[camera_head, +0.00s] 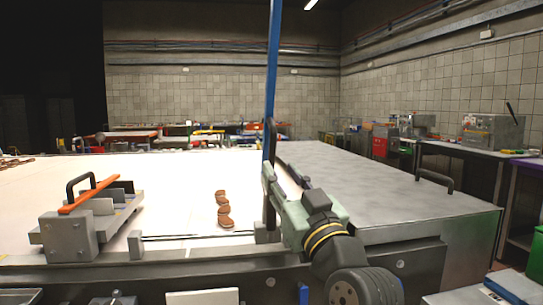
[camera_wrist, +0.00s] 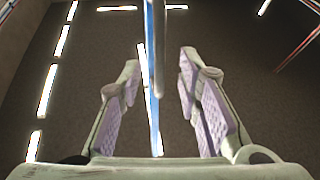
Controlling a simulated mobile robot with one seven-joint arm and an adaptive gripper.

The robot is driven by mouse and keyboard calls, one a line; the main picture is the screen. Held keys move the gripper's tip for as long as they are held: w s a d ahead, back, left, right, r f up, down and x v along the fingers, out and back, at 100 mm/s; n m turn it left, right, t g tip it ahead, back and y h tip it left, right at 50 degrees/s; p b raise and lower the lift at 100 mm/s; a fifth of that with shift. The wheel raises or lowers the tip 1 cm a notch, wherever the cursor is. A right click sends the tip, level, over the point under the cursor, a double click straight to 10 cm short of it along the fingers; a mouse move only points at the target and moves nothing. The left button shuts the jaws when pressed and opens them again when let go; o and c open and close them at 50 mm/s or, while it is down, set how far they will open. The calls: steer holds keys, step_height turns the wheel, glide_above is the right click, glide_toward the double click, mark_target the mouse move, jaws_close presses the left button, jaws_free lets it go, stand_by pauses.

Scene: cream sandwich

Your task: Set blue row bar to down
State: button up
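The blue row bar (camera_head: 272,70) stands upright at the middle of the head view, rising from the machine's front edge past the top of the picture. A dark handle (camera_head: 271,137) shows on its lower part. In the wrist view the blue bar (camera_wrist: 152,105) runs between my fingers, with the grey handle (camera_wrist: 159,50) in front of it. My gripper (camera_head: 279,175) is beside the bar's lower part in the head view. In the wrist view my gripper (camera_wrist: 158,62) is open, with one finger on each side of the bar and handle and visible gaps.
A grey device with an orange bar (camera_head: 90,195) stands at the front left. A grey metal cover (camera_head: 380,185) with a black handle lies right. Workbenches line the right wall.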

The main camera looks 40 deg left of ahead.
mark_target(273, 161)
steer(key=p+x, duration=0.1)
steer(key=x, duration=0.5)
steer(key=shift+w+a, duration=0.1)
jaws_close()
stand_by(0.7)
